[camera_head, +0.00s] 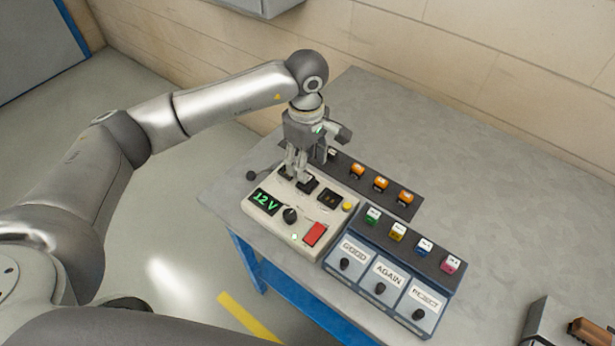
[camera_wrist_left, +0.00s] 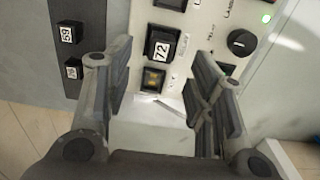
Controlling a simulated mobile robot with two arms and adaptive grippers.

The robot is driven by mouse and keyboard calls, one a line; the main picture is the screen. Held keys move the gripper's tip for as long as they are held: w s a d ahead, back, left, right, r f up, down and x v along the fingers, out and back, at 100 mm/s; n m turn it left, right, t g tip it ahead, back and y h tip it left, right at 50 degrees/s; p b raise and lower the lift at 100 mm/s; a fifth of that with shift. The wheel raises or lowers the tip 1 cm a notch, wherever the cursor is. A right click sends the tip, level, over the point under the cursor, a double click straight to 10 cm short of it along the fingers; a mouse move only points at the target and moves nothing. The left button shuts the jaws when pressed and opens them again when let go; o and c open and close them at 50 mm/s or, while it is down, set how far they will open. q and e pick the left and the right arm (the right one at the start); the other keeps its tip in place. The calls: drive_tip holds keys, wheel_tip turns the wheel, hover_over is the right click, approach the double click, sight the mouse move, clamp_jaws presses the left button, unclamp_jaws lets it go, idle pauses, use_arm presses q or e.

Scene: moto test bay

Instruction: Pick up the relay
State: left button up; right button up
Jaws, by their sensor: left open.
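A black relay with a white label reading 72 (camera_wrist_left: 160,44) sits in a socket of the cream test panel (camera_head: 268,224). In the head view a dark block (camera_head: 308,183) on the panel, just below my fingers, appears to be this relay. My left gripper (camera_head: 297,170) is over the panel's back part, pointing down. In the left wrist view its fingers (camera_wrist_left: 165,100) are spread wide and empty, with the relay beyond them. A socket with an amber window (camera_wrist_left: 153,79) is beside the relay. My right gripper is not in view.
Behind the panel is a dark strip with orange-topped blocks (camera_head: 380,184); the wrist view shows blocks labelled 59 (camera_wrist_left: 70,32) and 75. The panel has a 12 V display (camera_head: 265,202), knob (camera_head: 290,215) and red switch (camera_head: 315,234). A labelled bin unit (camera_head: 380,287) stands right.

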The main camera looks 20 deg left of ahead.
use_arm(q)
wheel_tip(320, 180, down, 4)
drive_tip(key=shift+a+f+p, duration=0.1)
drive_tip(key=shift+f+p, duration=0.1)
drive_tip(key=shift+p, duration=0.95)
drive_tip(key=shift+f, duration=0.45)
drive_tip(key=shift+c, duration=0.3)
drive_tip(key=c, duration=0.9)
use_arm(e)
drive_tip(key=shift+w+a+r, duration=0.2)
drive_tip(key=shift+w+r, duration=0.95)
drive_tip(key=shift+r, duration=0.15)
